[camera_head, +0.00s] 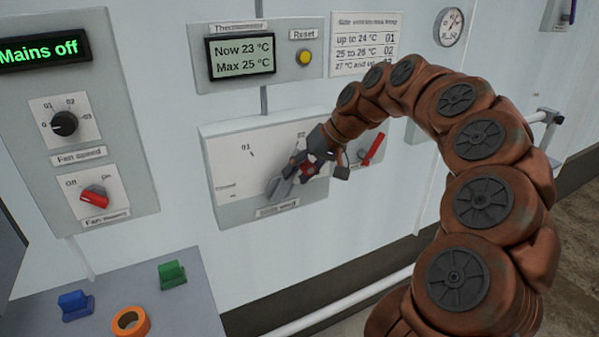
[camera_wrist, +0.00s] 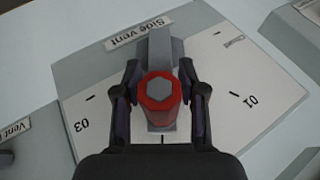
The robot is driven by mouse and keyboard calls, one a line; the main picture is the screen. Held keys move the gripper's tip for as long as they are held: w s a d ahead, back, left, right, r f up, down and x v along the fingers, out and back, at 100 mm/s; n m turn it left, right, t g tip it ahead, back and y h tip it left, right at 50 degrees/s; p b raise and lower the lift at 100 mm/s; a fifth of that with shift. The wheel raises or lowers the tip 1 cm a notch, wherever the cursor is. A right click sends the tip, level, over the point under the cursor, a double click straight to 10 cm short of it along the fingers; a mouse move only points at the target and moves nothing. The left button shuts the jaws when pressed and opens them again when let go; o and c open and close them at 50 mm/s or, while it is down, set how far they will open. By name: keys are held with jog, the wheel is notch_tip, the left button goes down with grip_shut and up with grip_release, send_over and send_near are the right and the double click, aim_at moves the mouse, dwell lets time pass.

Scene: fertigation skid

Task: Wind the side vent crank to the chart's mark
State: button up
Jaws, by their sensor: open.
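The side vent panel (camera_head: 228,165) is on the wall, with marks around a grey crank arm (camera_head: 279,188). In the wrist view the crank's red hexagonal knob (camera_wrist: 160,92) stands between the two fingers of my gripper (camera_wrist: 160,95). The fingers are open on either side of the knob, with small gaps. The grey arm (camera_wrist: 160,48) reaches towards the "Side vent" label. Marks 01 (camera_wrist: 243,99) and 03 (camera_wrist: 82,125) show. The chart (camera_head: 366,45) lists up to 24 °C as 01, 25 to 26 as 02, 27 and up as 03, partly covered. My gripper (camera_head: 312,165) is at the crank.
The thermometer (camera_head: 242,57) reads now 23 °C, max 25 °C, beside a yellow reset button (camera_head: 305,57). A red lever (camera_head: 373,150) sits close right of the crank. A fan panel (camera_head: 80,120) is at left. Blue, green and orange items lie on the lower-left surface.

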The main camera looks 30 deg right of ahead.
jog(key=v, duration=1.2)
dwell(0.4)
jog(key=s+a+f+n+g+h+p, duration=0.1)
jog(key=s+a+g+p, duration=0.1)
jog(key=s+a, duration=0.5)
jog(key=s+a+f+n+g+h+p, duration=0.1)
jog(key=s+a+n+p, duration=0.15)
jog(key=a, duration=0.85)
jog(key=s+f+m+g+h+p, duration=0.1)
jog(key=s+f, duration=0.5)
jog(key=s, duration=0.4)
jog(key=s+f+m+g+h+p, duration=0.1)
jog(key=s+f+g+h, duration=0.1)
jog(key=s+f, duration=0.4)
jog(key=s, duration=0.5)
jog(key=shift+s+a+g+h+p, duration=0.15)
jog(key=shift+a+g+h+p, duration=0.15)
jog(key=shift+a+p, duration=0.1)
jog(key=shift+d, duration=0.15)
